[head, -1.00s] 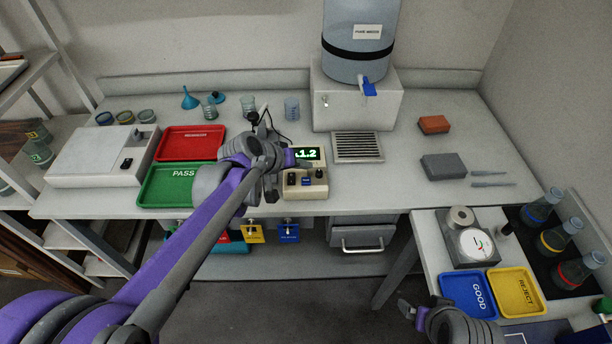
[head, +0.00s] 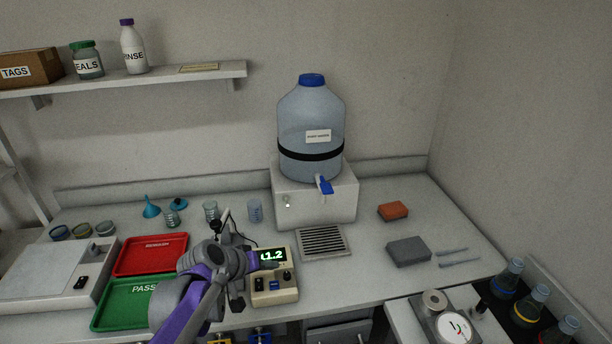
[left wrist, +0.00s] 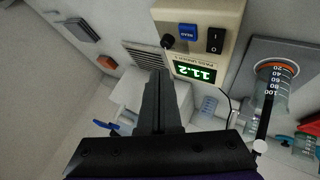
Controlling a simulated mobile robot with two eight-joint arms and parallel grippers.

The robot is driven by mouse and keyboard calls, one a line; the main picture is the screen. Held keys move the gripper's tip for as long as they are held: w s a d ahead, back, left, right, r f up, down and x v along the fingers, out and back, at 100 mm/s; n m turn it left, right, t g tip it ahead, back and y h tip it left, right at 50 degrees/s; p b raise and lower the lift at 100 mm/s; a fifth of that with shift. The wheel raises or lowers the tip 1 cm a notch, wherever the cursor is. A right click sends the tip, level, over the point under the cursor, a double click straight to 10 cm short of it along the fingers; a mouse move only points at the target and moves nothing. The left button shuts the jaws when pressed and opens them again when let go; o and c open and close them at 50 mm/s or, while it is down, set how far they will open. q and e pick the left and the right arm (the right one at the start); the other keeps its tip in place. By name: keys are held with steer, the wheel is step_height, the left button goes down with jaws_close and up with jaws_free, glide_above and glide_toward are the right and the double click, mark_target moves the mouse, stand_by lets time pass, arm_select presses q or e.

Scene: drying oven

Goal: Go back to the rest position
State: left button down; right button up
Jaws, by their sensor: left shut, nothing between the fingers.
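My left gripper (head: 240,262) is over the bench, just left of the beige meter (head: 274,283) with a green lit display. In the left wrist view its fingers (left wrist: 158,92) are together with nothing between them, and the meter (left wrist: 198,42) reads 11.2 beyond them. A beaker with a probe in it (left wrist: 268,97) stands on a grey plate beside the meter in that view. My right gripper is not in view.
The red tray (head: 150,254) and green PASS tray (head: 112,309) lie left of my gripper. A large water bottle (head: 311,135) on a white stand (head: 338,209) stands behind. An orange block (head: 393,211) and grey block (head: 408,251) lie at the right.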

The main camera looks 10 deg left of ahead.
arm_select(q)
steer(key=s+a+f+m+g+y, duration=0.1)
steer(key=s+f+y, duration=0.1)
steer(key=s, duration=1.1)
steer(key=s+a+f+m+g+y, duration=0.1)
steer(key=s+f, duration=0.3)
steer(key=s, duration=0.9)
steer(key=shift+a+f+m+y, duration=0.3)
steer(key=shift+a+y, duration=0.2)
steer(key=shift+y, duration=0.4)
